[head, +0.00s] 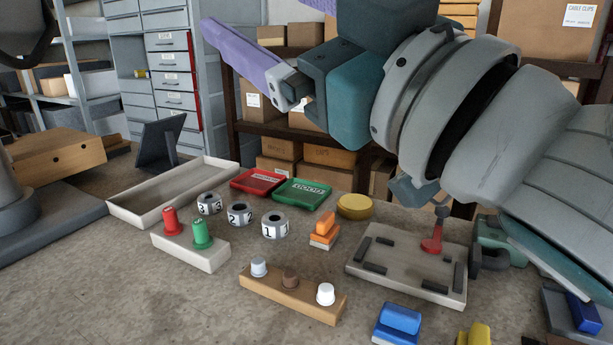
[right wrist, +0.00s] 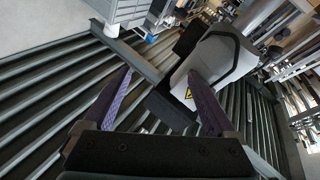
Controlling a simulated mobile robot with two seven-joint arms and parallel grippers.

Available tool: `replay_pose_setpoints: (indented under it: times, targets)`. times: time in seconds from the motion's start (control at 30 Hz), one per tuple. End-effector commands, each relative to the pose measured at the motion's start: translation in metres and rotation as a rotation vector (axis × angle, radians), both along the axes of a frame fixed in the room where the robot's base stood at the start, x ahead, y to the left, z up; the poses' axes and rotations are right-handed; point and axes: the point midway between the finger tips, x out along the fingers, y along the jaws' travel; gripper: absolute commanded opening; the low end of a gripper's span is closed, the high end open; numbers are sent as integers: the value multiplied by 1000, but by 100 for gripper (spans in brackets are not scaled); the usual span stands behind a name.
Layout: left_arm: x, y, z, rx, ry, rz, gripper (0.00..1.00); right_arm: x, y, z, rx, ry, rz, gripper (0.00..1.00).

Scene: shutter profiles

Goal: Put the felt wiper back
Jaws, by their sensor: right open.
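Three small handled blocks could be the felt wiper, and I cannot tell which: an orange one (head: 324,230) on a pale base, a blue one (head: 397,322) at the front, and a yellow one (head: 475,335) cut by the bottom edge. My right gripper (right wrist: 160,75) is open, its purple fingers spread with nothing between them. In the head view its arm comes in from the right, and the gripper is raised above the bench, pointing up and left, well away from the blocks. My left gripper is not in view.
The bench holds a grey plate (head: 405,286) with dark bars and a red-knobbed part, a wooden peg strip (head: 285,299), a white peg block (head: 205,252), numbered rolls (head: 275,225), red and green trays (head: 302,193) and an empty pale tray (head: 150,215). The front left is clear.

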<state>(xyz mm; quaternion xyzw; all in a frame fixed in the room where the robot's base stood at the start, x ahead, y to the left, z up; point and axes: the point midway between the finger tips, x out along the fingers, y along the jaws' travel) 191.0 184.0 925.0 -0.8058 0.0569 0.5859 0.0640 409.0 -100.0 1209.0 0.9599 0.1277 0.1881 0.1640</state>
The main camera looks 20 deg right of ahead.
Motion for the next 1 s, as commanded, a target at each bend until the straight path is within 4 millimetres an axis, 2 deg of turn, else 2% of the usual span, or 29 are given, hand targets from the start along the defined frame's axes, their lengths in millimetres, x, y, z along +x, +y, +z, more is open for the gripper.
replay_pose_setpoints:
  times: [0.03, 0.07, 0.1, 0.13, 0.17, 0.2, 0.27, 0.3, 0.33, 0.4, 0.53, 0.63, 0.87, 1.0]
  targets:
    - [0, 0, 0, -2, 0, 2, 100, 2, -30, -37, 57, 172, -131, 92]
    - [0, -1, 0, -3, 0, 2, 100, -1, -46, -61, 77, 284, -203, 92]
    - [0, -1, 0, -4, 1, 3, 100, -10, -65, -97, 94, 441, -285, 92]
    - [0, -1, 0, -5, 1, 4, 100, -21, -76, -124, 98, 564, -336, 92]
    - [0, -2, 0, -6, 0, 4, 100, -36, -84, -150, 97, 686, -375, 92]
    - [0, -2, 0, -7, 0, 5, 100, -59, -91, -182, 91, 847, -411, 92]
    - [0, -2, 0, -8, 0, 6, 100, -97, -95, -221, 69, 1063, -434, 92]
    - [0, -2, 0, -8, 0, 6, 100, -122, -95, -240, 53, 1189, -433, 92]
    - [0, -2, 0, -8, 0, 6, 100, -140, -93, -252, 39, 1273, -426, 92]
    - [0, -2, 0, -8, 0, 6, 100, -175, -89, -269, 11, 1428, -401, 92]
    - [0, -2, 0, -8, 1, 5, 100, -212, -84, -282, -22, 1581, -357, 92]
    - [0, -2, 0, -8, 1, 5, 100, -219, -82, -284, -31, 1611, -347, 92]
    - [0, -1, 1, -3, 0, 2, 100, -219, -83, -283, -30, 1609, -349, 92]
    - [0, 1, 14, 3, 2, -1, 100, -218, -83, -269, -31, 1608, -349, 92]
